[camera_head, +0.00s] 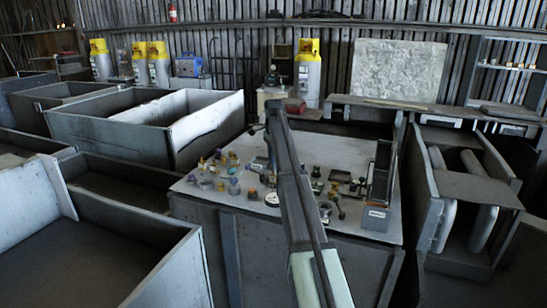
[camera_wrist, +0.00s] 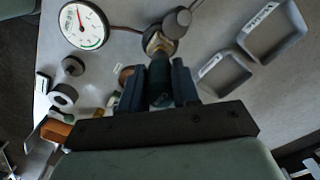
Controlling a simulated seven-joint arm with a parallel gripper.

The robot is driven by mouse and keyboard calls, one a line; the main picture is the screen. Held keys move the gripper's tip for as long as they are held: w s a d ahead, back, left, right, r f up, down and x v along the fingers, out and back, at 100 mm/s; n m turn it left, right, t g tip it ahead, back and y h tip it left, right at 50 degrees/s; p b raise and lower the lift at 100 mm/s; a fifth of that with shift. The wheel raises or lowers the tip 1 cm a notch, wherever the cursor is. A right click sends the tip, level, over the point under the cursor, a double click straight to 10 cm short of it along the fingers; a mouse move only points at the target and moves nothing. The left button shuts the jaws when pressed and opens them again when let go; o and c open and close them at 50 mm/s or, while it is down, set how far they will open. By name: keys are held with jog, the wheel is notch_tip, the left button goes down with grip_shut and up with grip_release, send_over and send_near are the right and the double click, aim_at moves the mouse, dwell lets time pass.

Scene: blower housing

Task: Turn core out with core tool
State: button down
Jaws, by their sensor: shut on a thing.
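In the wrist view my gripper (camera_wrist: 157,82) is shut on a dark teal cylindrical handle, which I take to be the core tool (camera_wrist: 159,76). The handle lies between the two dark fingers. Its far end lines up with a metal fitting (camera_wrist: 158,42) with a round grey cap beside it. I cannot tell whether the tool is seated in the fitting or only overlaps it. The core itself cannot be made out. A white dial gauge (camera_wrist: 84,25) lies to the left, with a thin hose running towards the fitting. In the head view my arm hides the gripper.
Two labelled shallow trays (camera_wrist: 272,30) lie right of the fitting. Grey ring parts (camera_wrist: 63,95) and an orange block (camera_wrist: 56,131) lie left. In the head view, the bench (camera_head: 240,205) carries several small fittings, with an upright rack (camera_head: 381,180) at its right edge.

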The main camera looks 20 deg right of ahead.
jog(key=shift+f, duration=0.85)
dwell(0.3)
jog(key=shift+n, duration=2)
jog(key=n, duration=0.4)
jog(key=shift+s+n, duration=0.1)
jog(key=shift+n, duration=1.9)
